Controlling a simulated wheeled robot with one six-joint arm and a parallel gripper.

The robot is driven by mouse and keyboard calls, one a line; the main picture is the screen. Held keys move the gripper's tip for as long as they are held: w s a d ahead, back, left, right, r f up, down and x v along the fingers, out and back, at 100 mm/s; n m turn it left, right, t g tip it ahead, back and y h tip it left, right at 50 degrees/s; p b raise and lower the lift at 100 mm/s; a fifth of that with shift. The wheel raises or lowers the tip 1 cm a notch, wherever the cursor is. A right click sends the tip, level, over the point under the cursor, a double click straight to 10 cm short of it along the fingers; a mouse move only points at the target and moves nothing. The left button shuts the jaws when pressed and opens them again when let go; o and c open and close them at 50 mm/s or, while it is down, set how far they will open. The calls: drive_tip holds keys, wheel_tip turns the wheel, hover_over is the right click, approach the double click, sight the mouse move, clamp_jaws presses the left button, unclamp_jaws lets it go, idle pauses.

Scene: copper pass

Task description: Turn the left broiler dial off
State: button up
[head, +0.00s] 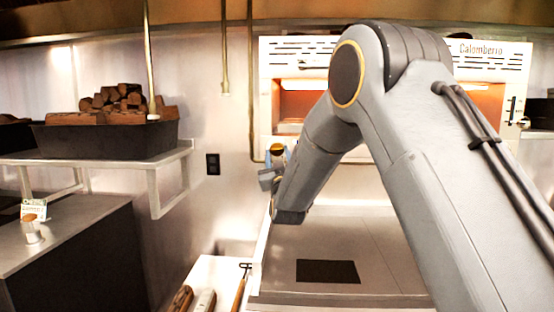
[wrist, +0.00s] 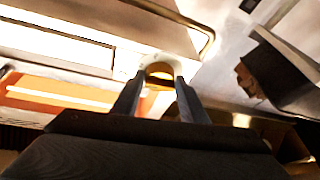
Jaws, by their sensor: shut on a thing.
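The white broiler (head: 525,62) stands on the back wall in the head view, with a glowing orange opening. My arm covers much of its front. In the wrist view the broiler (wrist: 25,118) fills the left side. In the head view my gripper (head: 270,178) is at the broiler's left edge, partly hidden by my arm. The dial's pointer position cannot be read.
A dark bin of wood logs (head: 105,140) sits on a wall shelf (head: 165,166) at left. A counter (head: 70,235) stands below it. A pale worktop with a dark square (head: 328,271) lies under the broiler. A copper pipe (head: 251,100) runs down the wall beside the broiler.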

drive_tip(key=n+y, duration=0.1)
drive_tip(key=n, duration=0.1)
drive_tip(key=n+g+y+b, duration=0.1)
drive_tip(key=n, duration=0.1)
drive_tip(key=n+b, duration=0.1)
drive_tip(key=n, duration=0.1)
drive_tip(key=shift+d+r+g+y, duration=0.2)
drive_tip(key=shift+d+g+y, duration=0.1)
drive_tip(key=shift+g+y, duration=0.1)
drive_tip(key=n, duration=0.1)
drive_tip(key=n+g+b, duration=0.1)
drive_tip(key=n, duration=0.1)
drive_tip(key=n+g, duration=0.1)
drive_tip(key=n, duration=0.1)
drive_tip(key=shift+d+r+y+b, duration=0.1)
drive_tip(key=shift+r+y+b, duration=0.2)
drive_tip(key=shift+y, duration=0.1)
drive_tip(key=n+b, duration=0.1)
drive_tip(key=n, duration=0.1)
drive_tip(key=n+g, duration=0.1)
drive_tip(key=n, duration=0.1)
drive_tip(key=shift+r+n+g+b, duration=0.2)
drive_tip(key=shift+n+g+b, duration=0.1)
drive_tip(key=shift+n+b, duration=0.1)
drive_tip(key=shift+r+n+g+h+b, duration=0.25)
drive_tip(key=shift+n+g+h+b, duration=0.3)
drive_tip(key=shift+n+b, duration=0.75)
drive_tip(key=shift+n, duration=0.3)
drive_tip(key=o, duration=1)
drive_tip(key=shift+s, duration=0.1)
